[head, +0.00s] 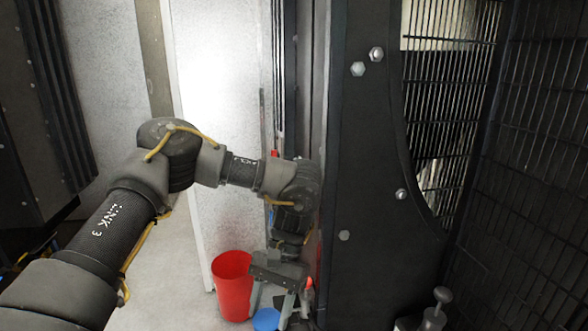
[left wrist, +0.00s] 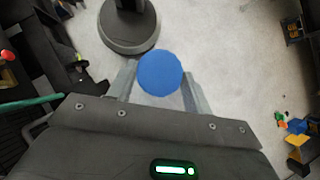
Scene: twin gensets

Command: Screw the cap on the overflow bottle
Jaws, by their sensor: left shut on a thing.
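A round blue cap (head: 266,319) shows low in the head view, at the fingers of my left gripper (head: 272,304). In the left wrist view the blue cap (left wrist: 160,73) is a plain disc seen face-on, between the two grey fingers of my left gripper (left wrist: 160,88). The gripper is shut on the cap. I cannot make out a bottle for certain; whether anything is under the cap is hidden by the cap and fingers. My right gripper is in neither view.
A red bucket (head: 231,284) stands on the floor just left of my left gripper. A dark bolted panel (head: 365,200) rises close on its right, with a wire mesh guard (head: 450,100) beyond. Small coloured items (left wrist: 294,130) lie at the right in the left wrist view.

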